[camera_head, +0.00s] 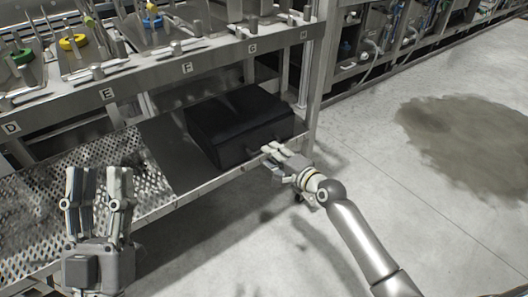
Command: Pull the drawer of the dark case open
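The dark case (238,116) is a black box on the lower shelf, near the shelf's right end. Its front face is turned toward me and to the right. My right gripper (272,151) is at the case's front face, its fingers pointing at the lower part of that face. The fingers overlap the front in the picture, and I cannot tell whether they hold a handle or the drawer edge. No drawer gap shows clearly. My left gripper (98,188) is open and empty, its two fingers apart, in front of the perforated part of the shelf, well left of the case.
The metal frame (127,85) above the case carries labels D to H and several levers. A post (318,70) stands right of the case. The lower shelf has perforated plate (120,152) at left. Bare floor (400,190), with a dark stain, lies to the right.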

